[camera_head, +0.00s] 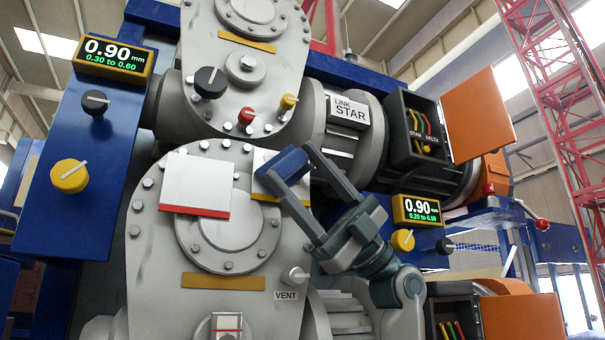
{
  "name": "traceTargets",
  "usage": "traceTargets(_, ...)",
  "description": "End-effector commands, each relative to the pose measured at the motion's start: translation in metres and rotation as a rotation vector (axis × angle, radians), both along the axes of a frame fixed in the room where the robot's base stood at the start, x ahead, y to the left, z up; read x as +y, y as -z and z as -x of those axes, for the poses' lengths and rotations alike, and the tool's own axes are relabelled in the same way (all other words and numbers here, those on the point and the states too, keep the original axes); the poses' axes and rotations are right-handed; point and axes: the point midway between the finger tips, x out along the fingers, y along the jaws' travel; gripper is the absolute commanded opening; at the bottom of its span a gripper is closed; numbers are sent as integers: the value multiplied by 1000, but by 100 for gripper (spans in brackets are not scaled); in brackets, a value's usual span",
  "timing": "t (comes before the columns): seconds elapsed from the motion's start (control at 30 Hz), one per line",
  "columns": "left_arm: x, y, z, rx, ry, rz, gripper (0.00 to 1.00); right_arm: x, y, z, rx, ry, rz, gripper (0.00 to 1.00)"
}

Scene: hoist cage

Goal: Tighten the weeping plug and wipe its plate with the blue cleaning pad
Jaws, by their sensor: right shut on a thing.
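My right gripper (290,164) comes in from the lower right and is shut on the blue cleaning pad (283,168). The pad is in front of a white plate with a yellow lower edge (263,158) on the grey housing and hides part of it; I cannot tell if they touch. A second white plate (195,183) with a red lower edge is to the left. Candidate plugs are a red knob (246,116), a yellow knob (288,101) and a grey plug by the VENT label (295,276). No weep is clear. My left gripper is out of view.
A left display (114,60) and a right display (416,210) both read 0.90. A black knob (210,82) sticks out above. An open terminal box (412,130) with an orange cover (478,115) is at the right. A red lattice mast (565,110) stands beyond.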

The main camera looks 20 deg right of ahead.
Motion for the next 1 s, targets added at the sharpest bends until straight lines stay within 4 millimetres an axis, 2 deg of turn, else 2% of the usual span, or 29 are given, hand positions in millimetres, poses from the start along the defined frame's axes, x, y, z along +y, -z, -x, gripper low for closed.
traceTargets(0.5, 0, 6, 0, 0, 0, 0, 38, 34, 1, 0, 1, -1, 1, 36)
traceTargets(1.0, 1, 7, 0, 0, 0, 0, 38, 38, 2, 1, 2, -2, 4, 36)
